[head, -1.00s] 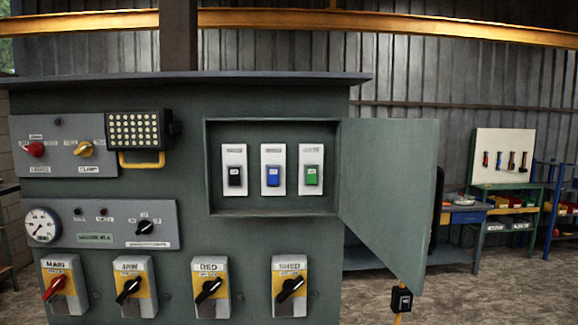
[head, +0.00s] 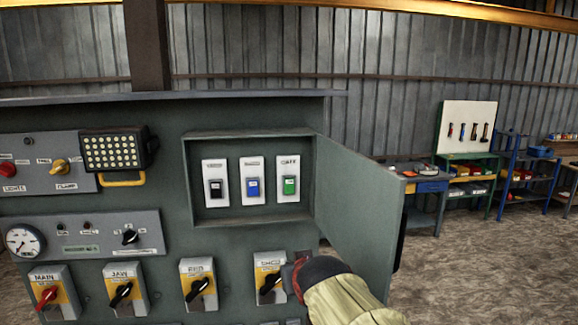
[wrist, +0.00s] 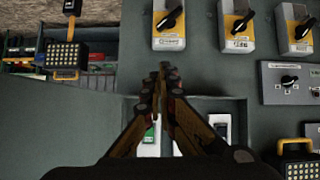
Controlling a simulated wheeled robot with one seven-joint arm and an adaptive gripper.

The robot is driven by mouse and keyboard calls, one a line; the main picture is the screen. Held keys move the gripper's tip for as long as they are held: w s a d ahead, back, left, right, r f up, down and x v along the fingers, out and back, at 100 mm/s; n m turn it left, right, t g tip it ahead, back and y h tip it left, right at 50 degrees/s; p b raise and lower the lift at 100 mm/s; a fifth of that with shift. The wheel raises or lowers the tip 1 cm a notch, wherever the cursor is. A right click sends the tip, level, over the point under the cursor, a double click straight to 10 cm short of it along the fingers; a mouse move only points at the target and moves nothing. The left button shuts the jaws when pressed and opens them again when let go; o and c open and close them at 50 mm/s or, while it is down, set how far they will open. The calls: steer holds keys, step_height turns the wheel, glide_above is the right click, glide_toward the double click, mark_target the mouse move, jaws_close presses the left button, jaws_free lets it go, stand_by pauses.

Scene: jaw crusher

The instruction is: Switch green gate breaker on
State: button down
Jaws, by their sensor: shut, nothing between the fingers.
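The green gate breaker (head: 290,185) sits on a white plate at the right end of a row of three in the open recessed box. It also shows in the wrist view (wrist: 150,134), partly hidden behind my gripper. Whether it is on or off is too small to tell. My gripper (wrist: 163,76) is shut and empty. In the head view my gripper (head: 292,273) is below the box, in front of the panel beside the SHED switch, apart from the green breaker.
The blue breaker (head: 253,188) and black breaker (head: 216,189) stand left of the green one. The box door (head: 360,215) hangs open to the right. The SHED switch (head: 270,282) is close to my gripper. A lamp with a yellow handle (head: 113,152) juts out at left.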

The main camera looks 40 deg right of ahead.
mark_target(288, 182)
steer(key=w+d+r+t+h+p, duration=0.1)
steer(key=w+d+r+t, duration=0.1)
steer(key=r, duration=0.5)
steer(key=w+d+r+t+h+p, duration=0.1)
steer(key=w+d+r+t, duration=0.1)
steer(key=r, duration=0.6)
steer(key=shift+w+d+r+m+h, duration=0.2)
steer(key=shift+w+d+m+h, duration=0.2)
steer(key=shift+w+d, duration=0.55)
steer(key=shift+s+d, duration=0.15)
steer(key=shift+s, duration=0.05)
steer(key=p+x, duration=0.3)
steer(key=x, duration=1)
steer(key=shift+w+d+p, duration=0.1)
steer(key=shift+w+p, duration=0.2)
steer(key=shift+w, duration=0.15)
steer(key=shift+w+d+b, duration=0.1)
steer(key=shift+w+b, duration=0.05)
steer(key=shift+b, duration=0.2)
